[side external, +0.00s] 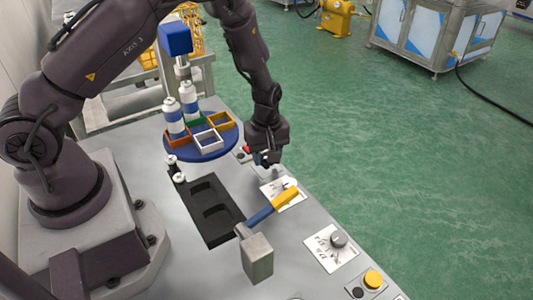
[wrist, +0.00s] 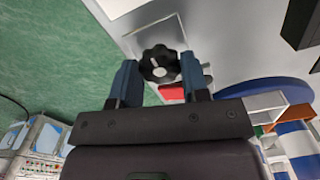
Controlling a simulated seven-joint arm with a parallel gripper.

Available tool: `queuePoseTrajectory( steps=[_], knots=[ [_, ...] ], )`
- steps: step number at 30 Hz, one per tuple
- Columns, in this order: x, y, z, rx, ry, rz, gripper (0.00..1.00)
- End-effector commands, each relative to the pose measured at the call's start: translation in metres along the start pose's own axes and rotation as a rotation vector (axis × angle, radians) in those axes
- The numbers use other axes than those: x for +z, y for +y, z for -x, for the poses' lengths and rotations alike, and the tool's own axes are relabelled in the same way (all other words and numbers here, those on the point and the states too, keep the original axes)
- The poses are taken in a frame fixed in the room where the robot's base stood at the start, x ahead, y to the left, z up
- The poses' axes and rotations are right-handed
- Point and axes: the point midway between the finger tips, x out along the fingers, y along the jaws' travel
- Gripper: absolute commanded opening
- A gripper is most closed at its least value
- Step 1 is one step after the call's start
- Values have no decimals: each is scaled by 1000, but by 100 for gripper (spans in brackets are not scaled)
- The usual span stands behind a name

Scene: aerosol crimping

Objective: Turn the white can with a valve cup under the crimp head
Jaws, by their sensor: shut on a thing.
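My gripper (side external: 265,158) is at the right edge of the blue turntable (side external: 173,153). In the wrist view its two blue-grey fingers (wrist: 159,75) are shut on a black lobed knob (wrist: 160,62). The turntable carries orange, green, yellow and white square nests. Two white cans with blue bands stand upright at its left: a front can (side external: 173,118) and a rear can (side external: 189,100). I cannot tell which has the valve cup. The crimp head (side external: 176,39), a blue block over a metal column, rises behind the cans. The wrist view shows part of the turntable (wrist: 265,88) at right.
A black tray (side external: 225,228) with cut-outs lies in front of the turntable. A grey dial (side external: 338,240) and yellow button (side external: 373,278) are at the near right. A red part (wrist: 172,93) is beside the knob.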

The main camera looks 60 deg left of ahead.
Motion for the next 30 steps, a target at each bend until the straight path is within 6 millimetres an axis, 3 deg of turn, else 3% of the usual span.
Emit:
queuePoseTrajectory(
  steps=[17, 18, 21, 30],
  knots=[
    [0, 0, 1, 1, 0, 37, 18],
    [0, 0, 1, 1, 0, 36, 44],
    [0, 0, 1, 1, 0, 36, 67],
    [0, 0, 1, 0, 0, 36, 68]
  ],
)
